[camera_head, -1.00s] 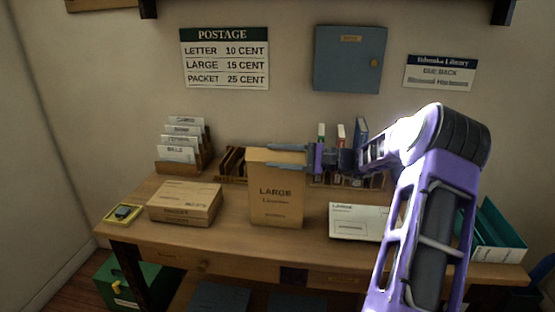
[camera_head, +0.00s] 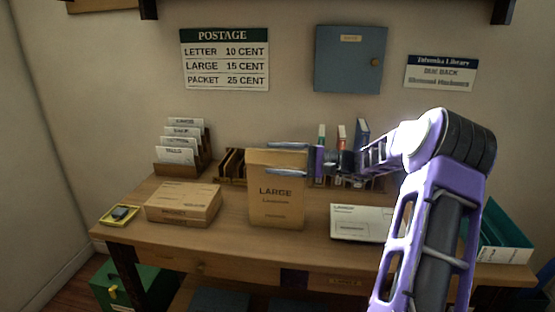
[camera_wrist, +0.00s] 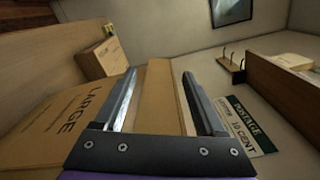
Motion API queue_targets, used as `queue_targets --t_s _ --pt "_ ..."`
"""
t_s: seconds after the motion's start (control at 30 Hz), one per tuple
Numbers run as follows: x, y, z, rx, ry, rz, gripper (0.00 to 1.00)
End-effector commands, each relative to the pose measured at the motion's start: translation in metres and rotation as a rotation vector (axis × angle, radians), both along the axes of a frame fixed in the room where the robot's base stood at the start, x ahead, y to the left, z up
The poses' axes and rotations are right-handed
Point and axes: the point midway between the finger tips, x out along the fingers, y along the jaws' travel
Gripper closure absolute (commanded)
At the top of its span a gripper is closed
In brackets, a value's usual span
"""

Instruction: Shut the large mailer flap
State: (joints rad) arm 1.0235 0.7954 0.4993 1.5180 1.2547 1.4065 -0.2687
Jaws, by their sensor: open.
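The large mailer (camera_head: 277,205) is a tall tan envelope labelled LARGE, standing upright on the desk in the head view. Its top edge carries a tan flap (camera_head: 276,158), partly covered by my fingers. My gripper (camera_head: 287,159) is at the mailer's top, its two fingers apart and pointing left. In the wrist view, my gripper (camera_wrist: 160,100) has one finger over the mailer's LARGE face (camera_wrist: 58,118) and the other past the far edge. A tan strip of the flap (camera_wrist: 161,95) shows between the fingers. I cannot tell whether either finger touches it.
A tan parcel (camera_head: 183,203) lies left of the mailer, with a yellow tray (camera_head: 120,214) beyond it. A white box (camera_head: 361,223) lies to the right. A card rack (camera_head: 180,168) and upright books (camera_head: 342,137) stand behind. A teal bin (camera_head: 507,243) is far right.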

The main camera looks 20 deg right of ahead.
Motion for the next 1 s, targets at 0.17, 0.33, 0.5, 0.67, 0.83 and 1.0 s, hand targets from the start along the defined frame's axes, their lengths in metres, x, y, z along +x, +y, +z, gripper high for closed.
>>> queue_targets --t_s 0.17,0.33,0.5,0.67,0.83,1.0 --pt "-0.003 -0.005 0.000 0.000 0.000 -0.001 0.28" --pt "-0.018 -0.028 0.001 0.000 0.000 -0.004 0.28" --pt "-0.041 -0.063 0.001 0.001 0.001 -0.004 0.28" --pt "-0.063 -0.095 0.000 0.000 0.000 -0.003 0.28" --pt "-0.083 -0.123 0.000 0.000 0.000 -0.003 0.28" --pt "-0.094 -0.139 0.000 0.000 0.000 -0.001 0.28"
